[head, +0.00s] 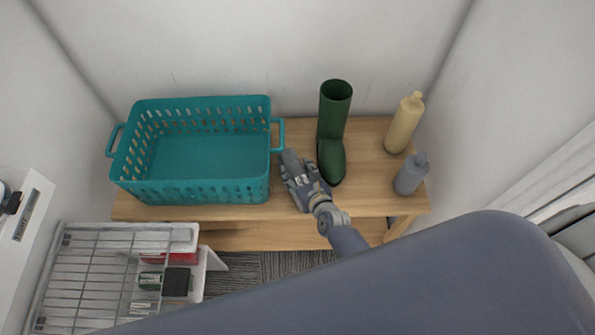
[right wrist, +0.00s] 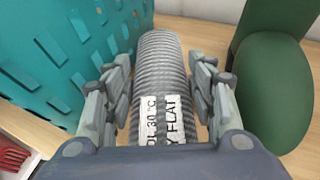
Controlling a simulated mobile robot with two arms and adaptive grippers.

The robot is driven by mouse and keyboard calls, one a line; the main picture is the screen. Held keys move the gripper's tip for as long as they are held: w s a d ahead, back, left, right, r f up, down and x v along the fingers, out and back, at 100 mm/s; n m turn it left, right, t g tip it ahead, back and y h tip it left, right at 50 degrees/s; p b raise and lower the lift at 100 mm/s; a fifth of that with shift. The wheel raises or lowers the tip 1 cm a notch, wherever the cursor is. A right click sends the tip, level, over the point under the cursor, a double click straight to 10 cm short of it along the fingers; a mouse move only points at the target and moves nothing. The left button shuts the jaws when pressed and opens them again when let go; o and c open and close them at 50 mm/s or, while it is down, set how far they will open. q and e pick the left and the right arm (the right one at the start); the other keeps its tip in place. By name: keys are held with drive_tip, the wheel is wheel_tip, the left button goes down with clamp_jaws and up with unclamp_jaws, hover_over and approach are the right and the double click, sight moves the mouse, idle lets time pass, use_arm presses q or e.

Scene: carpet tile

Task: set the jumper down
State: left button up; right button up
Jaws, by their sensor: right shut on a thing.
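The jumper (right wrist: 160,68) is a grey ribbed roll with a white care label in the right wrist view. My right gripper (right wrist: 158,88) is shut on it, with fingers along both sides. In the head view the right gripper (head: 299,176) is over the bench (head: 240,212), between the teal basket and the green boot. The end of the jumper (head: 290,158) shows past its fingers there. I cannot tell whether the jumper touches the bench top. My left gripper is not in view.
The teal basket (head: 138,186) stands close on the left and looks empty. The green boot (head: 332,150) stands close on the right. A cream bottle (head: 404,124) and a grey bottle (head: 411,175) are farther right. A wire rack (head: 85,275) is at lower left.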

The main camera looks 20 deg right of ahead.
drive_tip(key=o, duration=1.3)
drive_tip(key=shift+f, duration=0.1)
